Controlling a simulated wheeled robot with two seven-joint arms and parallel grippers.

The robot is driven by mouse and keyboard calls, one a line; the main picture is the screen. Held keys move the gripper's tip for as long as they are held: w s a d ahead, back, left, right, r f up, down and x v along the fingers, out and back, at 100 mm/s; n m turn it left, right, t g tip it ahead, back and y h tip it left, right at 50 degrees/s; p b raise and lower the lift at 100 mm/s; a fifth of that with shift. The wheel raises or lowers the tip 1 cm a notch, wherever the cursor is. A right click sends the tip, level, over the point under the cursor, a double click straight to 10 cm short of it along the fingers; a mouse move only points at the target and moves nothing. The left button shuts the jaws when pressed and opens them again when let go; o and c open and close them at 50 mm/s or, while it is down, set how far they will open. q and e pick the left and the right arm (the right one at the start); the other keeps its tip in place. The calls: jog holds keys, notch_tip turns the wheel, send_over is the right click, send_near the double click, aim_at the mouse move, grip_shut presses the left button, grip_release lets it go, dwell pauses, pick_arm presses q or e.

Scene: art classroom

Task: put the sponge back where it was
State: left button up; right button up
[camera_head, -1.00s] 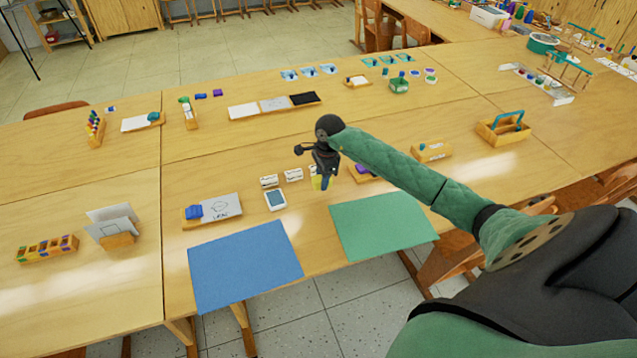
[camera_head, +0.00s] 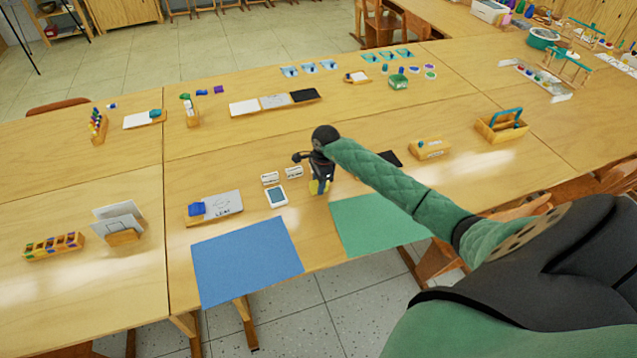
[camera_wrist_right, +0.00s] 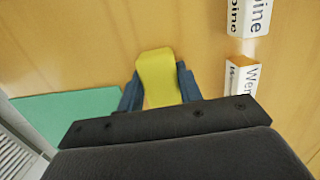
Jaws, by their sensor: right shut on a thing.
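A yellow sponge (camera_wrist_right: 157,78) is between the two blue fingers of my right gripper (camera_wrist_right: 160,88) in the right wrist view. The gripper is shut on it. In the head view my right gripper (camera_head: 320,186) points down above the table, and a small yellow part of the sponge (camera_head: 314,187) shows at its fingertips. It is right of the white word cards and just behind the green mat. I cannot tell whether the sponge touches the table. My left gripper is not in view.
A green mat (camera_head: 375,222) and a blue mat (camera_head: 247,262) lie at the front edge. A wooden block (camera_head: 430,148) and a wooden caddy (camera_head: 497,130) stand to the right.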

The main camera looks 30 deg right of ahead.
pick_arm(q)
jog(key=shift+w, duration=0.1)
pick_arm(e)
jog(key=shift+f, duration=0.1)
jog(key=o, duration=1)
jog(key=shift+c, duration=0.2)
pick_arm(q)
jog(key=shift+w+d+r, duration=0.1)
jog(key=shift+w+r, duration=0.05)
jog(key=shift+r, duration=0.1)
pick_arm(e)
jog(key=shift+r, duration=0.2)
jog(key=shift+d+r, duration=0.1)
jog(key=shift+r, duration=0.15)
notch_tip(320, 180, up, 2)
jog(key=shift+d+b, duration=0.1)
jog(key=shift+b, duration=0.7)
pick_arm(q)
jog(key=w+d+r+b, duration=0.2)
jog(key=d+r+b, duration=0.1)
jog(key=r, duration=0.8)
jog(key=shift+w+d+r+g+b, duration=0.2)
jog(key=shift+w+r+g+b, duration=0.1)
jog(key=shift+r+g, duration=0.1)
pick_arm(e)
notch_tip(320, 180, up, 9)
jog(key=d, duration=0.1)
jog(key=shift+s, duration=0.15)
